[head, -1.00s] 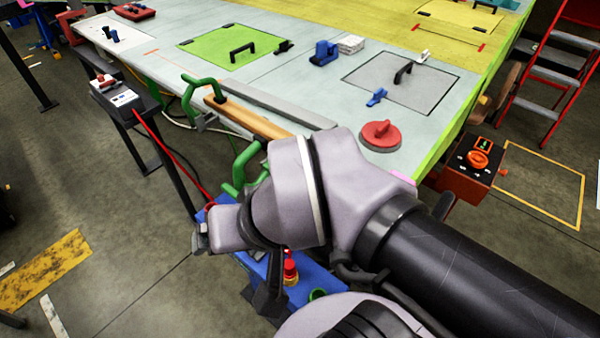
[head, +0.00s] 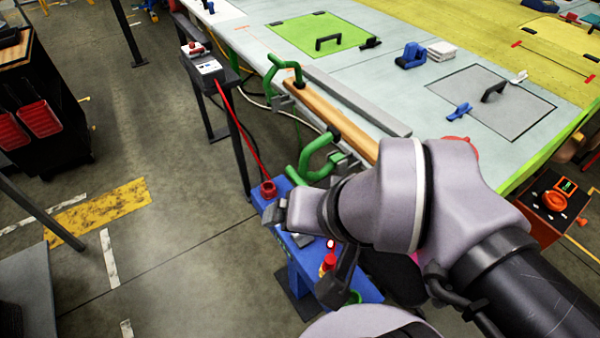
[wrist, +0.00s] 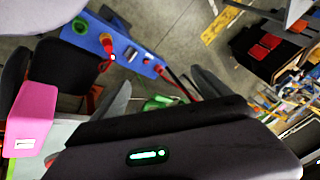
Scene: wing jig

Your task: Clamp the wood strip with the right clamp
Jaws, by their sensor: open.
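The wood strip (head: 316,109) lies along the table's near edge in the head view, beside a grey bar. The left green clamp (head: 274,68) is at its far end. The right green clamp (head: 312,158) is on the table edge further along the strip; I cannot tell whether its jaw presses on the wood. My arm hides the strip's near end.
The table (head: 395,95) holds panels and small tools. A pink block (wrist: 32,112) shows in the wrist view.

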